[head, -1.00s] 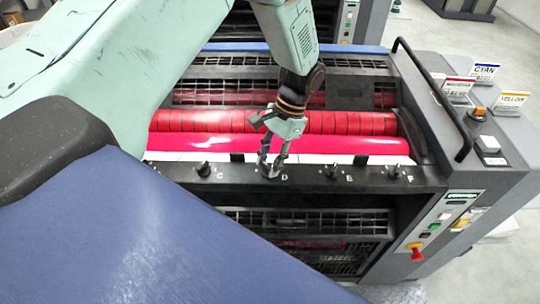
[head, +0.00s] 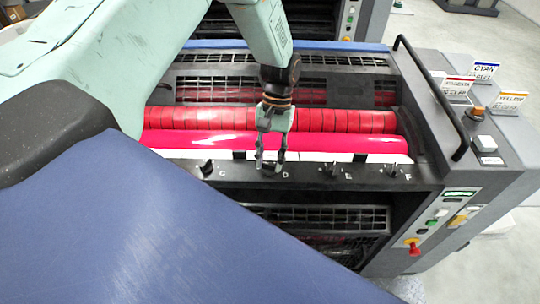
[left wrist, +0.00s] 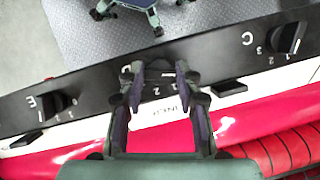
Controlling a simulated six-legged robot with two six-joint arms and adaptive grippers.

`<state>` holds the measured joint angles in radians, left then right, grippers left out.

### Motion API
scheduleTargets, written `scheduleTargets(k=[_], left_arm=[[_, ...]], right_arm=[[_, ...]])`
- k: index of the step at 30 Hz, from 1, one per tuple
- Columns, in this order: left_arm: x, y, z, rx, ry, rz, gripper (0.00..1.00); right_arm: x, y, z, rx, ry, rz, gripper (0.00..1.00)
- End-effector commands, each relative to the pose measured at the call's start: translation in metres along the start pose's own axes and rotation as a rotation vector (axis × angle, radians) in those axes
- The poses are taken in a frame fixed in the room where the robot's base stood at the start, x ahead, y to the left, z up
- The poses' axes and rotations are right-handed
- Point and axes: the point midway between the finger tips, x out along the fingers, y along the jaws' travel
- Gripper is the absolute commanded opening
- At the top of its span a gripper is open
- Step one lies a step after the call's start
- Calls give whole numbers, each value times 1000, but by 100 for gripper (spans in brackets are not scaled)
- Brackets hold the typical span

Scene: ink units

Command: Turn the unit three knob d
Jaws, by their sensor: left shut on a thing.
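My left gripper (head: 270,168) reaches down onto the black knob rail (head: 440,181) of the printing unit, at the knob position marked D. Its fingers are shut around knob D, which they mostly hide. In the left wrist view the fingers (left wrist: 158,72) close at the rail, with the dial numbers 1 and 2 showing between them; knob D's own pointer cannot be made out. Knob C (head: 207,168) stands to the left, knob E (head: 331,170) and knob F (head: 393,171) to the right.
Behind the rail lie a magenta roller (head: 350,144) and a red segmented roller (head: 350,120). A black handrail (head: 430,97) rises on the right. A side panel (head: 433,226) carries buttons and a red knob. Colour signs such as cyan (head: 484,70) stand at the right.

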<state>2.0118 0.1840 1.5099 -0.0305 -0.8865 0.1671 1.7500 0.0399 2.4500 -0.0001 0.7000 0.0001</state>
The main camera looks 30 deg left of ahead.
Motion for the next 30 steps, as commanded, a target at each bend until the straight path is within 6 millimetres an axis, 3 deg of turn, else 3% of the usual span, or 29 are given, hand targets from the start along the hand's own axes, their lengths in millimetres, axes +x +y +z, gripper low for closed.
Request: scheduleTargets(k=[13,14,15,21,30], left_arm=[[-2,0,-2,-10,6,5,2],[-2,0,-2,-10,6,5,35],[-2,0,-2,-10,6,5,39],[-1,0,-1,-9,4,4,56],[-1,0,-1,-8,2,4,57]], right_arm=[[0,0,0,0,0,0,40],[0,0,0,0,0,0,40],[0,0,0,0,0,0,40],[0,0,0,0,0,0,40],[0,0,0,0,0,0,40]])
